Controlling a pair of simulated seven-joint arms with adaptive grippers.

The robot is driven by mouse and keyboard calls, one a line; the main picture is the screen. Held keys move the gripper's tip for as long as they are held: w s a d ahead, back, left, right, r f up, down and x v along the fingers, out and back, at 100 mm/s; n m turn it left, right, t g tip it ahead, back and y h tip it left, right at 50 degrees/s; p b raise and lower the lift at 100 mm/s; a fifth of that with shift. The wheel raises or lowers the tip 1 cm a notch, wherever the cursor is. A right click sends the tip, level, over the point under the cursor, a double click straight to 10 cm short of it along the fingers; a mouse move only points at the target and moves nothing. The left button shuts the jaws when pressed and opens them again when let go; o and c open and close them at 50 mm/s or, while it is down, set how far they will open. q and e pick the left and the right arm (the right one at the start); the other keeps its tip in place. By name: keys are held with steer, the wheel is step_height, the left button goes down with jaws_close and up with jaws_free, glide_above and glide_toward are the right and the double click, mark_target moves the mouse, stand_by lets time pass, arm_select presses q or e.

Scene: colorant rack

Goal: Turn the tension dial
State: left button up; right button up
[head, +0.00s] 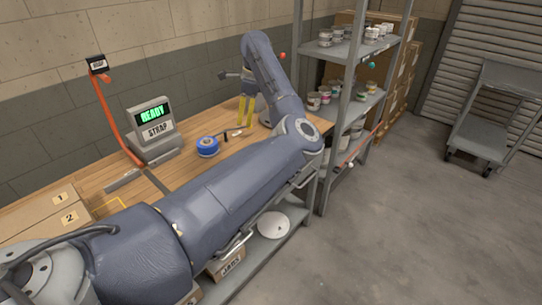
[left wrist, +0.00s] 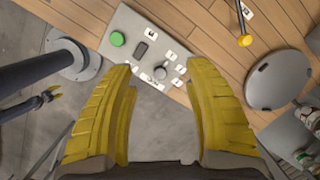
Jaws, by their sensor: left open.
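The control panel (left wrist: 135,25) is a grey plate at the wooden table's edge in the left wrist view. A small round grey knob (left wrist: 160,73), apparently the tension dial, sits on it with white labels around it. A green button (left wrist: 117,39) and a dark oblong control (left wrist: 140,49) are on the same panel. My left gripper (left wrist: 164,66) is open and empty, its yellow fingers on either side of the knob in the picture, apart from it. In the head view the left gripper (head: 246,110) points down over the table's far end; the panel cannot be made out there.
A strapping unit with a green READY screen (head: 152,115) and a blue roll (head: 208,146) stand on the table. A shelf rack (head: 343,50) with small pots is right of the arm. A grey disc (left wrist: 280,80) and a yellow-ended tool (left wrist: 244,40) show in the wrist view.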

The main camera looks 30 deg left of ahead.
arm_select(q)
steer(key=w+d+h, duration=0.2)
steer(key=d, duration=0.3)
steer(key=shift+n+t, duration=0.4)
step_height(320, 180, down, 17)
steer(key=shift+a+f, duration=0.15)
steer(key=shift+f, duration=0.05)
jaws_close()
